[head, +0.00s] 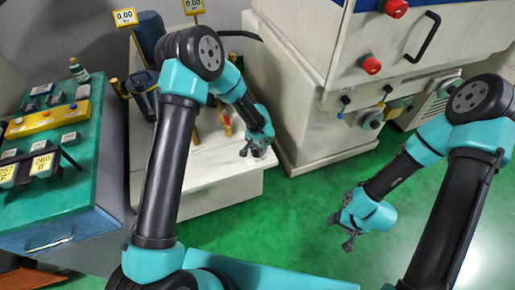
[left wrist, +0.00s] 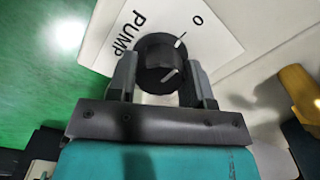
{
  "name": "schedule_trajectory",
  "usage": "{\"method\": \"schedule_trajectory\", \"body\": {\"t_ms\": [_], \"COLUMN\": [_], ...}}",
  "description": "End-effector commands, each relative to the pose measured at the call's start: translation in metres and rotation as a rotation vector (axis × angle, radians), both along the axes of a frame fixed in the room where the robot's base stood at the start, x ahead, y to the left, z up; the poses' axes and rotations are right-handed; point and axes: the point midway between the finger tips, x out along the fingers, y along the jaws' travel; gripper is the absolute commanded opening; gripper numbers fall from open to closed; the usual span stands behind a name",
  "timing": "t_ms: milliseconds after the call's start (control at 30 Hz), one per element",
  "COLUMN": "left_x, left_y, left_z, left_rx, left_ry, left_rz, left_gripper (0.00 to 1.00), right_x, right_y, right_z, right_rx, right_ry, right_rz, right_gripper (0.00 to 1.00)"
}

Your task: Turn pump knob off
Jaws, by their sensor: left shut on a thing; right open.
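The black round pump knob (left wrist: 158,60) is in the left wrist view, on a white plate (left wrist: 205,25) printed "PUMP" and "0". Short white marks show on or beside the knob, one towards the "0" and one lower. My left gripper (head: 256,149) is shut on the knob, with one finger on each side of it. In the head view it is low at the front of the white machine body, and the knob is hidden there. My right gripper (head: 347,232) is open and empty above the green floor.
A white cabinet (head: 290,95) with red knobs (head: 371,65) and a black handle stands behind, between the arms. A teal-topped bench (head: 75,185) with small boxes is at the left. The green floor (head: 290,220) is clear between the grippers.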

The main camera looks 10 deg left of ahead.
Motion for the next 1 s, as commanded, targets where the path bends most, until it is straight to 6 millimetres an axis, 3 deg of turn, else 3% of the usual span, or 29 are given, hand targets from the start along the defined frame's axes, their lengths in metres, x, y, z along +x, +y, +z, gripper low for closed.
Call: {"method": "schedule_trajectory", "body": {"t_ms": [100, 133, 400, 767, 1000], "left_x": [0.000, 0.000, 0.000, 0.000, 0.001], "left_y": [0.000, 0.000, 0.000, 0.000, -0.001], "left_z": [0.000, 0.000, 0.000, 0.005, 0.036], "left_rx": [-0.001, -0.001, -0.001, 0.000, -0.002], "left_ry": [-0.001, -0.001, -0.001, -0.001, -0.005], "left_rz": [0.002, 0.002, 0.000, 0.000, 0.000], "left_gripper": [0.23, 0.47, 0.72, 0.72, 0.72], "right_x": [0.000, 0.000, 0.000, 0.000, 0.000], "right_y": [0.000, 0.000, 0.000, 0.000, 0.000], "right_z": [0.000, 0.000, 0.000, 0.000, 0.000], "right_rx": [0.000, 0.000, 0.000, 0.000, 0.000], "right_ry": [0.000, 0.000, 0.000, 0.000, 0.000], "right_rz": [0.000, 0.000, 0.000, 0.000, 0.000], "right_gripper": [0.72, 0.72, 0.72, 0.72, 0.72]}}
